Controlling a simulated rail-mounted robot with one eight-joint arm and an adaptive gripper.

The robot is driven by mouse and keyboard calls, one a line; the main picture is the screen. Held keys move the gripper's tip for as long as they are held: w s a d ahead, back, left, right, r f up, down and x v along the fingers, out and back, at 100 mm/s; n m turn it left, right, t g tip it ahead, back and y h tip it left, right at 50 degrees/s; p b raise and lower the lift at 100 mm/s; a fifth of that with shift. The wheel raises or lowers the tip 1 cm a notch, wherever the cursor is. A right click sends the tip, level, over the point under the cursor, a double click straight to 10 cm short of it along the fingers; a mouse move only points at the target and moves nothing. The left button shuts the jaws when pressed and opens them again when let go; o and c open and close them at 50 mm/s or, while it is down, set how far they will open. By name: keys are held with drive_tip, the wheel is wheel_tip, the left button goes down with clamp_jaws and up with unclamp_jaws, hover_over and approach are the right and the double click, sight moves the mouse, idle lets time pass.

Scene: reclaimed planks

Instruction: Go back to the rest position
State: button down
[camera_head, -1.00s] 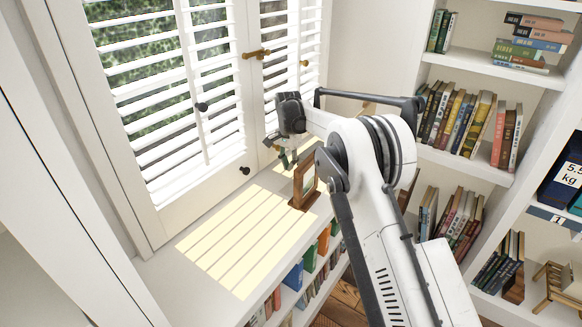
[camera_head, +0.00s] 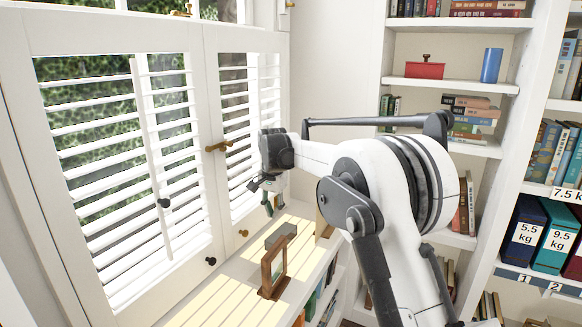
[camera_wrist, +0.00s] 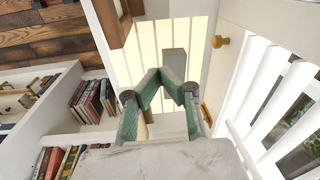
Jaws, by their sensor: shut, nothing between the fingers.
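My gripper (camera_head: 271,205) hangs above the sunlit window sill (camera_head: 215,305), near the louvred shutters, with its greenish fingers pointing down. In the wrist view my gripper (camera_wrist: 165,75) has its fingers drawn together with nothing held between them. My gripper is apart from the block and the sill.
White louvred shutters (camera_head: 125,180) with brass latches line the left. Bookshelves (camera_head: 455,86) with a red box (camera_head: 425,70) and blue cylinder (camera_head: 491,65) stand behind my arm.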

drive_tip(key=s+d+r+n+t+p, duration=0.1)
drive_tip(key=s+d+r+t, duration=0.1)
drive_tip(key=s+d+r, duration=0.7)
drive_tip(key=s+d+r+n+t, duration=0.1)
drive_tip(key=s+d+r, duration=0.6)
drive_tip(key=s, duration=0.4)
drive_tip(key=s+d+f+n+t, duration=0.1)
drive_tip(key=s+d+f, duration=0.2)
drive_tip(key=s, duration=0.5)
drive_tip(key=s+d+f+t+p, duration=0.1)
drive_tip(key=s+d+f, duration=0.2)
drive_tip(key=s, duration=0.6)
drive_tip(key=s+d+f+n+t, duration=0.1)
drive_tip(key=s+d+f, duration=0.2)
drive_tip(key=s, duration=0.6)
drive_tip(key=shift+s+d+n, duration=0.15)
drive_tip(key=shift+d+n, duration=0.15)
drive_tip(key=shift+d, duration=0.6)
